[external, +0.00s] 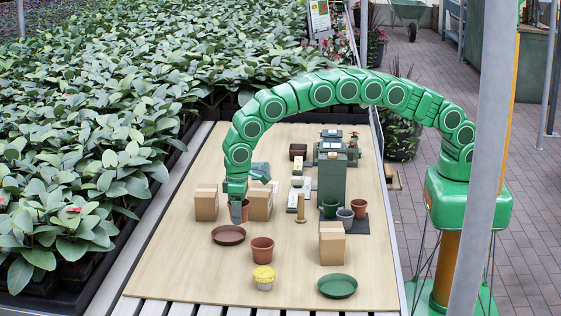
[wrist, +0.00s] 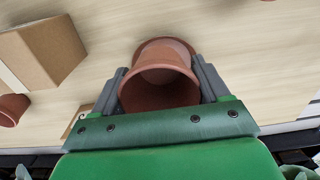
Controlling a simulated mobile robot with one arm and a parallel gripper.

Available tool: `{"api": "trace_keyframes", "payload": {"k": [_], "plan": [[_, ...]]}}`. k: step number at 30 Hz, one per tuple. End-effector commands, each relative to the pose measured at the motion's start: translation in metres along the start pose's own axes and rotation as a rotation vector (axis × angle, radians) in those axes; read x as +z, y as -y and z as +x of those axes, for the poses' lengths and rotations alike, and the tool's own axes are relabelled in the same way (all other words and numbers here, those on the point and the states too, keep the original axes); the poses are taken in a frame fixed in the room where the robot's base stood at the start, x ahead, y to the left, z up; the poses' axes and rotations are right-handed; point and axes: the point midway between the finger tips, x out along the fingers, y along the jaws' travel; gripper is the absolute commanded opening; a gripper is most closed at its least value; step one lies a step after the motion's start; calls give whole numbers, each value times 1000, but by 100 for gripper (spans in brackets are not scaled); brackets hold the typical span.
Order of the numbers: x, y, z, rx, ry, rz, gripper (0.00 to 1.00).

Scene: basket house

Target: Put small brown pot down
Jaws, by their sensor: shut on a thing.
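The small brown pot (external: 239,213) is in my gripper (external: 237,204), low over the left part of the table, close to a cardboard box. In the wrist view the same pot (wrist: 160,90) sits between the two grey fingers, with its open mouth facing the camera. The fingers are shut on its sides. A brown saucer (external: 228,235) lies on the table just nearer the camera than the pot. A reddish-brown rounded edge (wrist: 166,46) shows beyond the pot in the wrist view. I cannot tell whether the pot's base touches anything.
Cardboard boxes (external: 206,204) (external: 259,204) stand on either side of my gripper. A terracotta pot (external: 262,250), a yellow-topped pot (external: 264,278), a green saucer (external: 338,286) and another box (external: 332,243) stand nearer the camera. The table's (external: 180,270) front left is bare.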

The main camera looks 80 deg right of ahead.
Motion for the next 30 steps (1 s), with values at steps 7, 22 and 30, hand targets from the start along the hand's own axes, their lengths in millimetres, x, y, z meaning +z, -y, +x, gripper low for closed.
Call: {"api": "trace_keyframes", "payload": {"k": [7,22,30], "plan": [[-4,2,18,2,5,0,41],[-5,2,40,1,1,0,41],[-5,2,46,1,2,0,41]]}}
